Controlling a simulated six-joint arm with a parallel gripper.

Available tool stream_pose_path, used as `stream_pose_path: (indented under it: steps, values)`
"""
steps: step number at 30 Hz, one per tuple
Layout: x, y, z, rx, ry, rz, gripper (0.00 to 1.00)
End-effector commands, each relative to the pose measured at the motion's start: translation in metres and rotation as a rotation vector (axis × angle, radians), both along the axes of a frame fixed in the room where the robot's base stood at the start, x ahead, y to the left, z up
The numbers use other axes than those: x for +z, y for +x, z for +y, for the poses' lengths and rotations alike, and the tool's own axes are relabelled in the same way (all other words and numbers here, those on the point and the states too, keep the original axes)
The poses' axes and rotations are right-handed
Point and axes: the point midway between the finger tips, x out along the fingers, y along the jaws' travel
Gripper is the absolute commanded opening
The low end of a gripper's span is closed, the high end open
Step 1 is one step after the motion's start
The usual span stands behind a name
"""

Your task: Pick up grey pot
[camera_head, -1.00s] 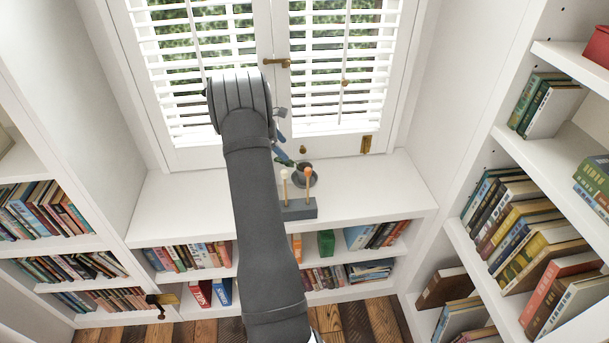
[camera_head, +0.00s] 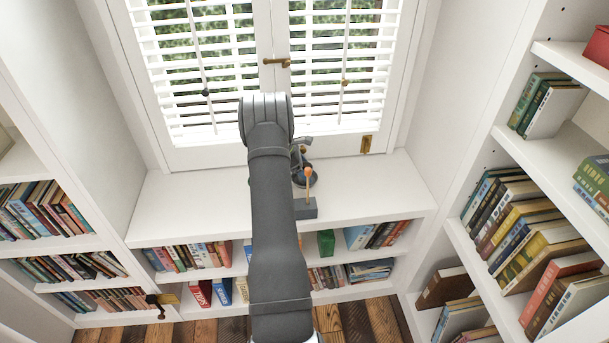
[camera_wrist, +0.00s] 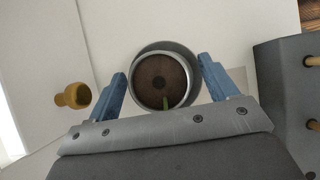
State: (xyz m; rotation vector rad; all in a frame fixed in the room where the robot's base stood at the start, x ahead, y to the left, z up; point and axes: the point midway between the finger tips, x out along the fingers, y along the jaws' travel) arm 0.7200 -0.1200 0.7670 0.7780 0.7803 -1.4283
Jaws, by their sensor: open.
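The grey pot (camera_wrist: 161,60) shows in the wrist view as a round grey rim around a brown inside, with a small green bit near its lower edge. My gripper (camera_wrist: 161,76) is open, with one blue finger on each side of the pot. I cannot tell whether either finger touches it. In the head view only part of the dark grey pot (camera_head: 302,176) shows on the white shelf top, behind my arm. My gripper is mostly hidden there.
A grey block (camera_head: 306,208) with an orange-topped peg (camera_head: 309,178) stands in front of the pot; the block also shows at right in the wrist view (camera_wrist: 280,95). A yellow-brown knob-like thing (camera_wrist: 74,96) is at left. The white shelf top (camera_head: 370,190) is clear to the right.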

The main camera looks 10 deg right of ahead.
Motion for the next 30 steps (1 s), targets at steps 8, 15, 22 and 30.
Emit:
stream_pose_path:
  steps: [8, 15, 22, 30]
  values:
    - [-0.002, 0.001, -0.001, 0.0, 0.0, -0.002, 0.71]
    - [-0.002, 0.0, -0.001, 0.0, 0.0, -0.002, 0.24]
    - [-0.001, 0.001, -0.001, 0.001, 0.0, -0.003, 0.17]
    - [0.021, 0.002, -0.001, 0.0, 0.0, -0.006, 0.17]
